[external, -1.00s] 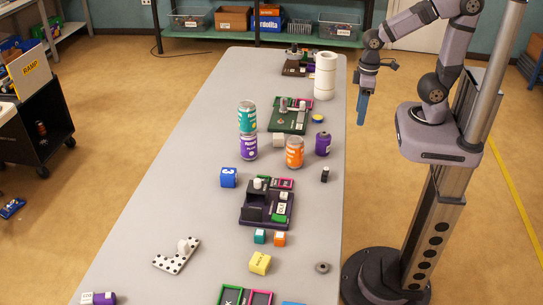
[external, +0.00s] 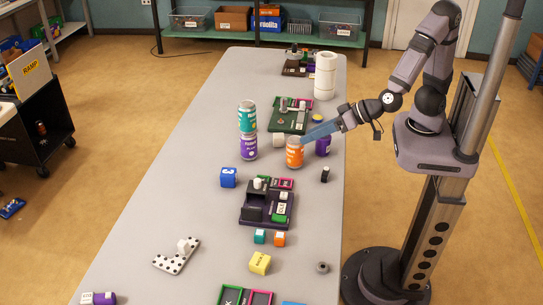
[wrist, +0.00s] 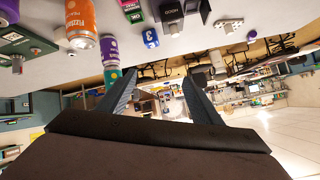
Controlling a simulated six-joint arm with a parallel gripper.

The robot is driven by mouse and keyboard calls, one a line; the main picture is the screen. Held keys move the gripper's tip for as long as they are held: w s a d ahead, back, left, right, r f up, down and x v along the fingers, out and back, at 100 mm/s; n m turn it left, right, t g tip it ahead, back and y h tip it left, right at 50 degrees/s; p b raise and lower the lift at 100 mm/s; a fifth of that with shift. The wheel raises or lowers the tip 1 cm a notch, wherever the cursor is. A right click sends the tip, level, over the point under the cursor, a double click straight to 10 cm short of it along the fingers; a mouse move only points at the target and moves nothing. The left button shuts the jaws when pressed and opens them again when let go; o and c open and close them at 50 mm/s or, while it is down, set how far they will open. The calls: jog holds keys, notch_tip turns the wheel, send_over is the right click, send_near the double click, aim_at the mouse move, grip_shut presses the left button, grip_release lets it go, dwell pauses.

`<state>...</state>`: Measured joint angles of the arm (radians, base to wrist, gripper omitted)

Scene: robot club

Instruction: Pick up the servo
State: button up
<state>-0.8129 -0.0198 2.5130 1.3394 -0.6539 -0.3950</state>
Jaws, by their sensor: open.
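I cannot pick out the servo with certainty. A small black piece with a pale mark (external: 325,174) stands near the table's right edge and may be it, but it is too small to tell. My gripper (external: 308,137) reaches over the table from the right, with its blue fingers near the top of the orange can (external: 294,155). I cannot tell whether they touch it. In the wrist view my gripper (wrist: 158,78) has its fingers spread apart with nothing between them. That view is upside down and shows the orange can (wrist: 80,22) at upper left.
Another purple can (external: 323,144) is partly hidden by my gripper. A dark purple tray (external: 266,203), a blue cube (external: 228,177) and a green board (external: 290,118) lie nearby. The table's left side is mostly clear.

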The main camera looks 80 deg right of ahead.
jog(key=s+d+f+m+h+b, duration=0.1)
jog(key=s+d+m+h, duration=0.1)
jog(key=s+d+h, duration=0.6)
send_near(317, 175)
jog(key=shift+w+d+r, duration=0.8)
jog(key=shift+w+r, duration=0.2)
jog(key=shift+w, duration=0.05)
jog(key=shift+p+x, duration=0.7)
jog(key=shift+x, duration=2.95)
jog(key=shift+f, duration=0.1)
jog(key=shift+c, duration=0.7)
jog(key=c, duration=0.9)
